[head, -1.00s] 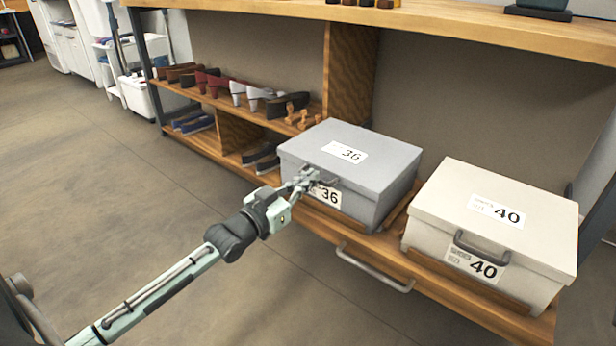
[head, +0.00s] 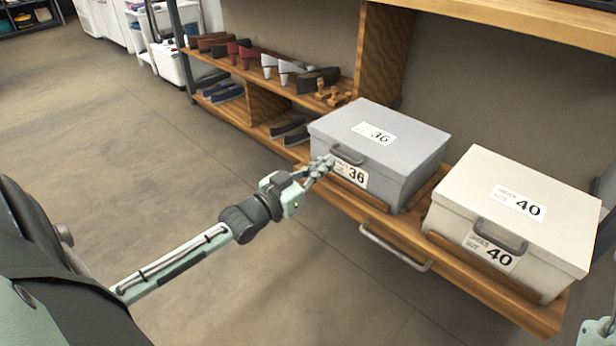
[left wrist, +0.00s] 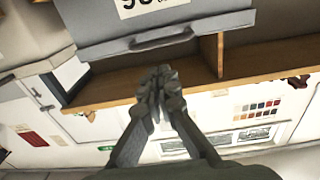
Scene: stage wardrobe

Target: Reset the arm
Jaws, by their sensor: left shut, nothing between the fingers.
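My left gripper (head: 322,165) is shut and empty. In the head view it is in front of the grey box (head: 400,135) labelled 36, overlapping the left side of its front, just left of its handle (head: 350,156). In the left wrist view the two fingertips of my left gripper (left wrist: 160,80) are together, with the grey box (left wrist: 200,28) and its handle (left wrist: 155,42) beyond and apart from them. My left arm reaches out from the lower left. A small pale green part of me shows at the bottom right corner, but no right gripper fingers show.
A cream box (head: 510,215) labelled 40 stands right of the grey box on a wooden drawer with a metal handle (head: 395,248). Wooden shelves (head: 268,106) hold several shoes behind. The floor (head: 120,150) on the left is clear.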

